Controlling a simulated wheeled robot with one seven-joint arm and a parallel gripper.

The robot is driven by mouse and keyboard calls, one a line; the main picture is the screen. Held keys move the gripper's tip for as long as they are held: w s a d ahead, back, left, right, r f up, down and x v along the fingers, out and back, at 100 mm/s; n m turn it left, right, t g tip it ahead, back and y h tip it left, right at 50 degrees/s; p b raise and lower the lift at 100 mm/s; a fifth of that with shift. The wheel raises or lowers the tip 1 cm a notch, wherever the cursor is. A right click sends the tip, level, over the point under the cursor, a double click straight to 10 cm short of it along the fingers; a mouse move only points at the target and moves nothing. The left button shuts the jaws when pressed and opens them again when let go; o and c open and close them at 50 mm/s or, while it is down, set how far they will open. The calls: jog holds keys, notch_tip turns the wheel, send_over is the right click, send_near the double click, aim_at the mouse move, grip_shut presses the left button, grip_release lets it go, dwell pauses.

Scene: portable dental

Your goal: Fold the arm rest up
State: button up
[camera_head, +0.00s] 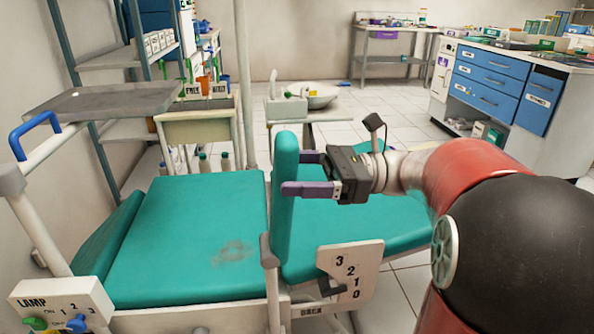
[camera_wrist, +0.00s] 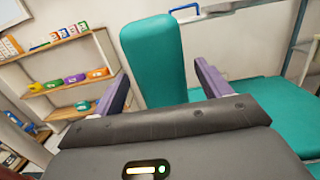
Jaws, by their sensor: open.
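The arm rest (camera_head: 284,215) is a narrow teal pad standing upright beside the teal dental chair seat (camera_head: 185,225). In the wrist view the arm rest (camera_wrist: 155,60) stands ahead, between the two purple fingers. My gripper (camera_head: 296,173) is open, with its fingers pointing left at the pad's upper part. In the head view the near fingertip overlaps the pad's right edge, and the far finger is partly hidden behind the pad. I cannot tell whether either finger touches it. My gripper (camera_wrist: 162,78) holds nothing.
A numbered white lever plate (camera_head: 350,270) is below my gripper. The lamp control box (camera_head: 60,305) is at lower left, with a tray (camera_head: 110,98) above. A white basin (camera_head: 317,95) stands behind. Blue-drawer cabinets (camera_head: 490,80) are at right.

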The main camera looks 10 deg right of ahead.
jog(key=shift+r, duration=0.15)
notch_tip(320, 180, up, 20)
jog(key=p, duration=0.1)
dwell(0.4)
